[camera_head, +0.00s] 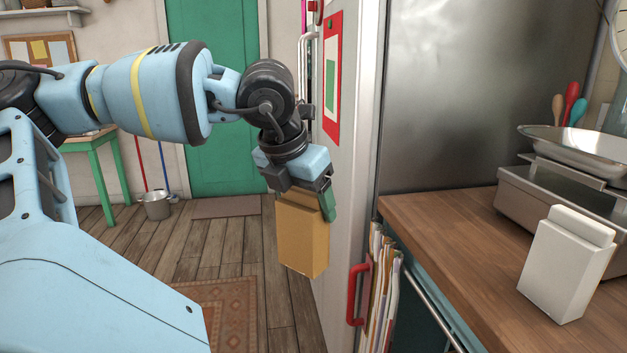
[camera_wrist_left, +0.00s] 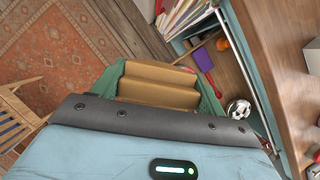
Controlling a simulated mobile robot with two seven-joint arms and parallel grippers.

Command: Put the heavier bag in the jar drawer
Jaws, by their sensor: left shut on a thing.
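My left gripper (camera_head: 302,192) is shut on a tan bag (camera_head: 303,240). It holds the bag upright in the air, left of the counter and in front of the tall pale cabinet edge. In the left wrist view the tan bag (camera_wrist_left: 157,88) shows between the green fingers. A white bag (camera_head: 567,265) with a folded top stands on the wooden counter, in front of the scale (camera_head: 550,205) with its metal pan. I cannot make out which drawer is the jar drawer. My right gripper is out of view.
A red handle (camera_head: 357,293) and upright papers (camera_head: 381,275) are below the left end of the counter (camera_head: 460,235). The left wrist view shows an open compartment with a purple item (camera_wrist_left: 202,58) and a ball (camera_wrist_left: 238,109). A patterned rug (camera_head: 228,310) lies on the floor.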

